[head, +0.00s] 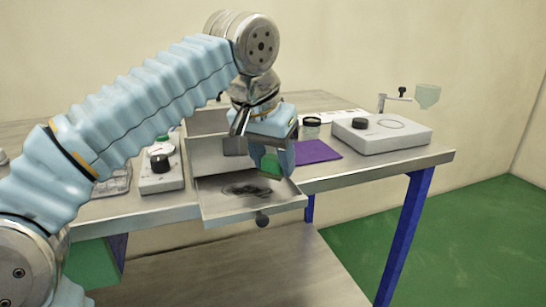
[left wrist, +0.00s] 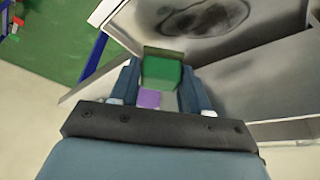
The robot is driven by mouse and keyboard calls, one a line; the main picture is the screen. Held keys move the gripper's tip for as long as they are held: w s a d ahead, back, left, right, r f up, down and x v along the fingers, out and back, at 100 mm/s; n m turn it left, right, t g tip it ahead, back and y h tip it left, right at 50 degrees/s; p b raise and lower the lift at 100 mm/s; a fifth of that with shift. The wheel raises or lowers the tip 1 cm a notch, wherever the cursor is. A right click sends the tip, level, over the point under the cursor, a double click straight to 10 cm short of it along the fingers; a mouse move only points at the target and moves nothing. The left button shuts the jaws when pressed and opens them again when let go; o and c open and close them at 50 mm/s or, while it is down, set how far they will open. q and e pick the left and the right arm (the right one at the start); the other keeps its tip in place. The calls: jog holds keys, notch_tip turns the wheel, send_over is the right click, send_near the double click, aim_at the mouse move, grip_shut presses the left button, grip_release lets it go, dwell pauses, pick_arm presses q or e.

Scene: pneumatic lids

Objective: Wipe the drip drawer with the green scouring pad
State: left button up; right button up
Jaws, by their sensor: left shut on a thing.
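My left gripper (head: 272,160) is shut on the green scouring pad (head: 270,166) and holds it above the rear right part of the drip drawer. The drip drawer (head: 222,209) is pulled out from a grey metal housing, with a dark round knob (head: 262,220) on its front. A dark smear (head: 247,190) marks the drawer floor. In the left wrist view, the pad (left wrist: 161,70) sits between the two fingers, and the drawer's smear (left wrist: 205,14) shows beyond it. I cannot tell whether the pad touches the drawer. My right gripper is not in view.
A purple mat (head: 318,151) lies right of the drawer, with a dark-lidded jar (head: 312,127) behind it. A white device (head: 395,137) stands at the table's right. Another device with a black knob (head: 160,174) stands left.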

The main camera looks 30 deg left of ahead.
pick_arm(q)
jog(key=shift+f+b, duration=0.65)
jog(key=shift+f, duration=0.15)
